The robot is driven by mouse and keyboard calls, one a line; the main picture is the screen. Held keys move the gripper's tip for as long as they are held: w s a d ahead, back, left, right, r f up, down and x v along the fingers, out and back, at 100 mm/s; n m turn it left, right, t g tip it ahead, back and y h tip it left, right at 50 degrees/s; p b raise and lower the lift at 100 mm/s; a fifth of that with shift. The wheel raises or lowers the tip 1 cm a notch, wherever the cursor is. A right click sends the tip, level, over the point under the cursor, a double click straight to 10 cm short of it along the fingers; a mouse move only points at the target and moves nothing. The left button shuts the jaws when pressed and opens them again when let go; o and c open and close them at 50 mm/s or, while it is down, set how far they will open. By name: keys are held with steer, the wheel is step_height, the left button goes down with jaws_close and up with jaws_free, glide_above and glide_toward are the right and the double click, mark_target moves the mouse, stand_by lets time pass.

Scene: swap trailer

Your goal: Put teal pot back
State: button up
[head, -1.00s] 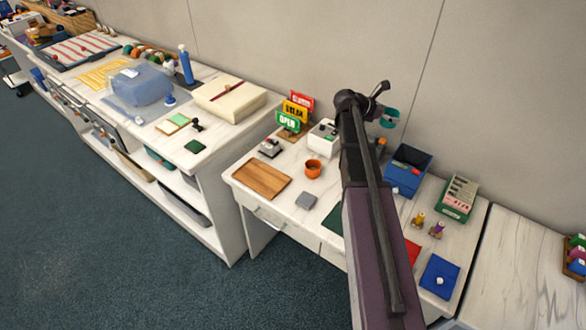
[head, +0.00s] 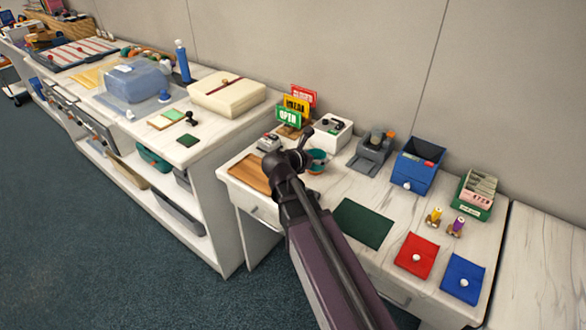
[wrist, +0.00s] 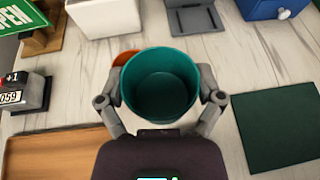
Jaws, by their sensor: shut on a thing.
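My gripper (wrist: 160,88) is shut on the teal pot (wrist: 160,70), with a finger on each side of it. In the wrist view the pot's open top faces the camera and it looks empty. In the head view the teal pot (head: 318,156) shows just past the end of my arm, over the left part of the lower table. I cannot tell the teal pot's height above the table.
A wooden board (head: 246,174) is at the left and a dark green mat (head: 363,223) at the right. Coloured signs (head: 291,117), a white box (head: 331,131), a grey device (head: 374,150) and a blue box (head: 417,166) stand along the back.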

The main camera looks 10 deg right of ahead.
steer(key=shift+n+t+y, duration=0.5)
steer(key=shift+n+t, duration=0.1)
steer(key=a+f, duration=0.1)
steer(key=s+a+b, duration=0.1)
steer(key=a, duration=0.1)
steer(key=s+a+f, duration=0.1)
steer(key=shift+a+f+b, duration=0.3)
steer(key=shift+b, duration=0.1)
steer(key=w, duration=0.5)
steer(key=w+f+b, duration=0.1)
steer(key=w, duration=1)
steer(key=shift+d+f, duration=0.25)
steer(key=shift+d, duration=0.1)
steer(key=shift+f+b, duration=0.1)
steer(key=shift+b, duration=0.2)
steer(key=shift+f+b, duration=1.7)
steer(key=shift+f, duration=0.2)
steer(key=o, duration=0.9)
steer(key=shift+r, duration=0.1)
steer(key=shift+c, duration=0.2)
